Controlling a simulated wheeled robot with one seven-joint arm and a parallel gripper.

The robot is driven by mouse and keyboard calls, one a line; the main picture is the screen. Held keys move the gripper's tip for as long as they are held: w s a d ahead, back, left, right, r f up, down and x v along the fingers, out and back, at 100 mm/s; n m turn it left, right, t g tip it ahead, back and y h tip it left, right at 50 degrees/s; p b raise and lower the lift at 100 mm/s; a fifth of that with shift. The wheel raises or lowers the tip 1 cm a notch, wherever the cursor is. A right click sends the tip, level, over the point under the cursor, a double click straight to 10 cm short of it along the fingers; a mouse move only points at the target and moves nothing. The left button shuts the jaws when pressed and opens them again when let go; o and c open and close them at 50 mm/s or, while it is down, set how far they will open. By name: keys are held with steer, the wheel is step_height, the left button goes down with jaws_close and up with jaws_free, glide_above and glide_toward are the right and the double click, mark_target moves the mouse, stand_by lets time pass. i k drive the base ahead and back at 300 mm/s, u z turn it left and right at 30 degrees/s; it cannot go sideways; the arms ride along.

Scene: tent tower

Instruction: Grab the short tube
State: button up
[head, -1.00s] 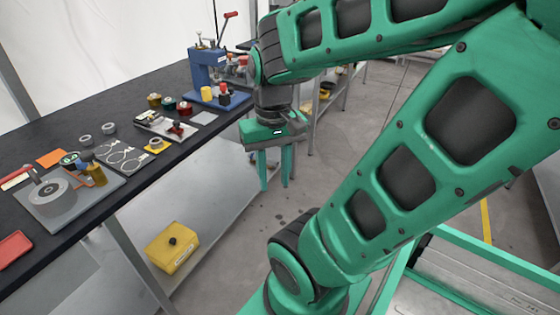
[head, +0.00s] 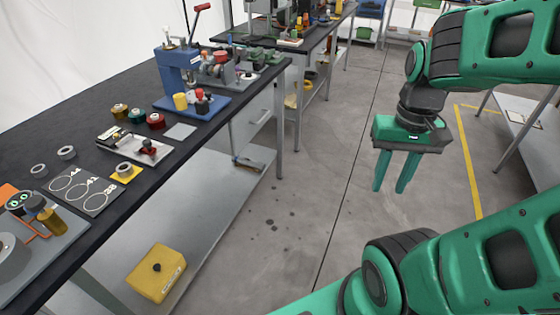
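I cannot tell for sure which thing is the short tube. Small tube-like pieces lie on the black table (head: 222,128) at the left: two grey rings (head: 67,152), one of them nearer the left edge (head: 40,170), and a brass cylinder (head: 52,221) beside a dark-topped one. Another small ring (head: 124,168) sits on a yellow square. My gripper (head: 389,189) hangs in the air over the floor, well right of the table. Its two green fingers point down and stand apart, with nothing between them.
A blue press (head: 178,70) with a red-handled lever stands on the table. Green, red and brass spools (head: 137,115) sit near it. A yellow box (head: 156,273) lies on the lower shelf. A second bench stands behind. The floor (head: 320,150) between table and gripper is clear.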

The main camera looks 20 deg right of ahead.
mark_target(245, 161)
steer(key=z, duration=0.1)
steer(key=k, duration=0.5)
steer(key=z, duration=0.8)
steer(key=i, duration=1)
steer(key=z, duration=0.6)
steer(key=i, duration=1.15)
steer(key=u, duration=0.75)
steer(key=i, duration=0.9)
steer(key=u, duration=0.35)
